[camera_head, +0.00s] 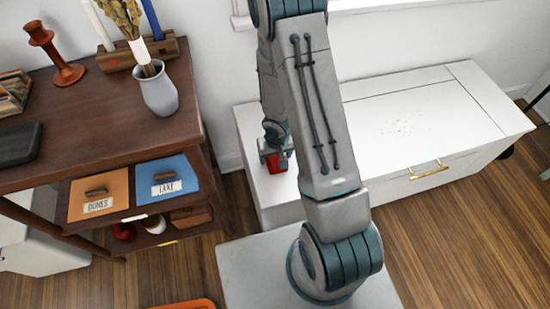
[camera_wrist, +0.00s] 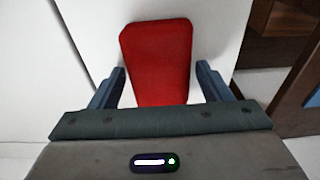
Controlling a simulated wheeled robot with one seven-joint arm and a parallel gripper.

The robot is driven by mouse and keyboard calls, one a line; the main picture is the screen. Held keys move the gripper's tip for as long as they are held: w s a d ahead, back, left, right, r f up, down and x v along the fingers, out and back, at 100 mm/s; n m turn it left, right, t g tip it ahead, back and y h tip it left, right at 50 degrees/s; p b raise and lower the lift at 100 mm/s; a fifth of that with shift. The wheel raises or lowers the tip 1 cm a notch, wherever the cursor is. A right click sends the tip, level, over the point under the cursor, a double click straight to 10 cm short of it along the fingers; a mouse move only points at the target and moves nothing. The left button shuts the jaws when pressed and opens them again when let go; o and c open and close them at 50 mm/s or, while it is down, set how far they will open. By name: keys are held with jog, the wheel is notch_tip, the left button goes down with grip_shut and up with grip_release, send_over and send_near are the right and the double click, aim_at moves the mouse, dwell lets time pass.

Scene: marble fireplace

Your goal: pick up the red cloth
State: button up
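The red cloth (camera_wrist: 158,55) shows in the wrist view as a flat red shape with rounded corners. Its lower end lies between the two fingers of my gripper (camera_wrist: 160,80). The fingers are apart, with a gap on each side of the cloth. In the head view the red cloth (camera_head: 277,163) is a small red patch at the left end of the white cabinet top, partly hidden by my gripper (camera_head: 272,153). My gripper is right at the cloth there. I cannot tell its exact height above the top.
The white cabinet (camera_head: 400,115) has a clear top to the right, with a few small specks. A dark wooden shelf unit (camera_head: 100,125) stands close on the left, with a grey vase (camera_head: 159,92) near its edge. An orange object (camera_head: 185,304) is on the floor.

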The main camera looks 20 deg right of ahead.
jog(key=c, duration=0.6)
jog(key=shift+c, duration=0.2)
jog(key=shift+r+p, duration=0.3)
jog(key=shift+r, duration=0.3)
notch_tip(320, 180, up, 3)
jog(key=shift+r+p, duration=0.1)
jog(key=shift+p, duration=0.7)
jog(key=d+r+p, duration=0.5)
jog(key=d+r, duration=0.1)
jog(key=d, duration=0.5)
jog(key=shift+s+d+r, duration=0.2)
jog(key=shift+d+r, duration=0.15)
jog(key=shift+o, duration=0.6)
jog(key=shift+a, duration=0.1)
jog(key=shift+c, duration=0.2)
